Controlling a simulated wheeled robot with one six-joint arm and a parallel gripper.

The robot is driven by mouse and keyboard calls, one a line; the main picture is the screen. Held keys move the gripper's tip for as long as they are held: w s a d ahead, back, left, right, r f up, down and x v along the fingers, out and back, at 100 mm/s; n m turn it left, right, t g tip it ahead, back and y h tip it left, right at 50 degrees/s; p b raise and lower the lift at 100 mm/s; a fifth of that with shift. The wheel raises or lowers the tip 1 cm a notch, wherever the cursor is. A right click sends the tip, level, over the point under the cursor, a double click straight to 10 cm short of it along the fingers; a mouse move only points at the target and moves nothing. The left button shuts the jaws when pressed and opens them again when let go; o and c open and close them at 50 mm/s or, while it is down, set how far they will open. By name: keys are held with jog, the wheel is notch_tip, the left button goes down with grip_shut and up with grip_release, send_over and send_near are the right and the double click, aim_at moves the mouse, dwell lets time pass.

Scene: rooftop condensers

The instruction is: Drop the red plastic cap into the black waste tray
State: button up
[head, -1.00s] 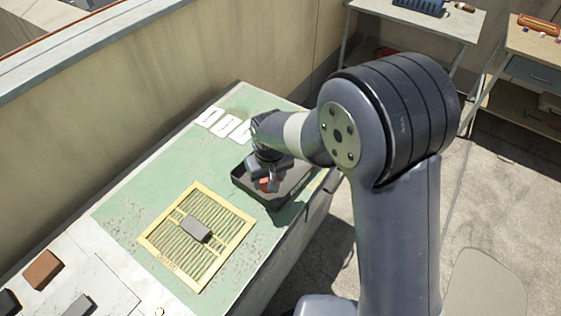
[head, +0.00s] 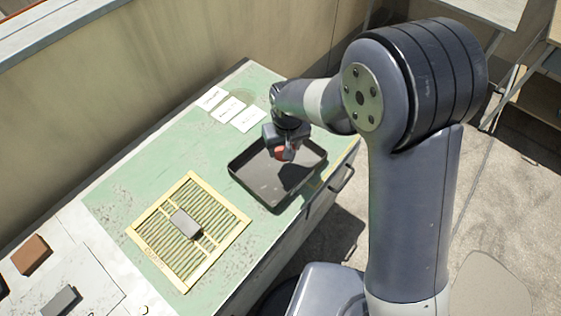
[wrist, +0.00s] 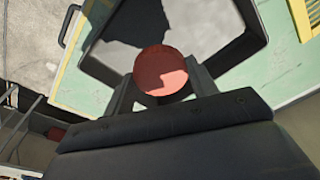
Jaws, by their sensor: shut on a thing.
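The red plastic cap (wrist: 162,72) is round and sits between the two fingers of my gripper (wrist: 163,92) in the wrist view. In the head view my gripper (head: 283,150) is shut on the cap (head: 281,154) over the back part of the black waste tray (head: 250,184). The tray is shallow, with a dark floor and low walls, and lies on the green bench top. In the wrist view the tray (wrist: 107,63) spreads out beyond the cap. The cap appears above the tray floor; its exact height is hard to tell.
A yellow slatted grille (head: 159,254) with a grey block (head: 186,223) on it lies left of the tray. White labels (head: 229,109) lie behind the tray. A brown block (head: 32,256) is at the far left. A wall runs behind the bench.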

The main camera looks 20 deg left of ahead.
jog(key=shift+f+b, duration=1.05)
jog(key=shift+f, duration=0.95)
jog(key=o, duration=1)
jog(key=shift+o, duration=0.2)
jog(key=shift+r, duration=0.1)
jog(key=r, duration=0.7)
jog(key=s+d+r, duration=0.1)
jog(key=r, duration=0.2)
jog(key=shift+r, duration=0.35)
jog(key=shift+f, duration=0.1)
